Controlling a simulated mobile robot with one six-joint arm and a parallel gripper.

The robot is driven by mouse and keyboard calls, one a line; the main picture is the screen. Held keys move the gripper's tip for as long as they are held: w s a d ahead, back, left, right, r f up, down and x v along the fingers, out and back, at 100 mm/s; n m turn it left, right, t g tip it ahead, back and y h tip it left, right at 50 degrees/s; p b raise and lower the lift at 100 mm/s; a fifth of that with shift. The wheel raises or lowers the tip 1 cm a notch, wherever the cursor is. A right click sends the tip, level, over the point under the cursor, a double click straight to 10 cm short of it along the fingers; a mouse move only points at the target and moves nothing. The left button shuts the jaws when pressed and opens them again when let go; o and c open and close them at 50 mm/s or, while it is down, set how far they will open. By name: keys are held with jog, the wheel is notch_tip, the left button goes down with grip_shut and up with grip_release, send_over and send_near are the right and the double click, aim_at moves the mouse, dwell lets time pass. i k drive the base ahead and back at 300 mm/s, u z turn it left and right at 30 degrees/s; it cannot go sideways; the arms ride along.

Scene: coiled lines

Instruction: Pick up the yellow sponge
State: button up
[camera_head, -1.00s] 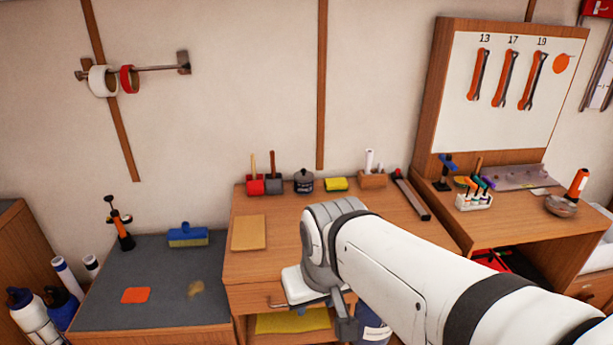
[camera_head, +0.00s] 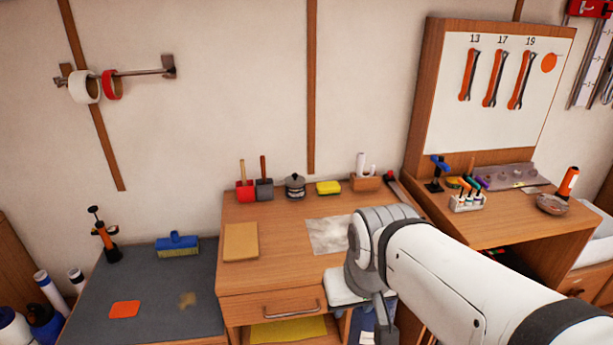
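The yellow sponge (camera_head: 328,188) lies at the back of the wooden desk (camera_head: 280,262), near the wall. It sits between a dark lidded pot (camera_head: 295,186) and a wooden holder (camera_head: 366,183). My gripper (camera_head: 378,318) points down near the desk's front edge, well in front of the sponge and to its right. Only part of it shows below my white arm, and its fingertips are not clear. I see nothing touching the sponge.
A tan board (camera_head: 241,242) lies on the desk's left, and a pale, stained patch (camera_head: 329,235) lies mid-desk in front of the sponge. Red and grey containers (camera_head: 254,190) stand left of the pot. A taller workbench with a tool board (camera_head: 490,100) stands on the right.

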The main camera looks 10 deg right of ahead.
aim_at(324, 189)
jog(key=u, duration=0.05)
jog(key=i, duration=1)
jog(key=z, duration=0.05)
